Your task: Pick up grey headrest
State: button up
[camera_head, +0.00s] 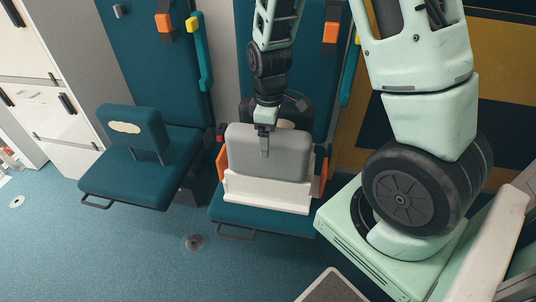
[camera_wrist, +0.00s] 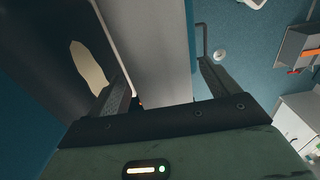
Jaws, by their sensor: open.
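The grey headrest (camera_head: 287,158) stands upright in a white holder (camera_head: 262,193) with orange side pieces on the middle teal seat. My gripper (camera_head: 264,143) points down at its top edge, left of its middle. One finger shows in front of its near face; the other is hidden. In the wrist view my gripper (camera_wrist: 163,75) is open, with the grey headrest (camera_wrist: 160,45) between the spread fingers. I cannot tell whether either finger touches it.
A dark headrest (camera_head: 294,108) with a cream patch stands close behind the grey one. A teal headrest (camera_head: 137,130) stands on the left seat (camera_head: 135,182). White cabinets (camera_head: 45,90) line the left wall. The blue floor (camera_head: 110,250) in front is mostly clear.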

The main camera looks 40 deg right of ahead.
notch_tip(320, 180, down, 4)
jog(key=shift+a+r, duration=0.1)
jog(key=shift+r, duration=0.05)
jog(key=c, duration=1.5)
jog(key=shift+r, duration=0.15)
notch_tip(320, 180, up, 18)
jog(key=p, duration=0.3)
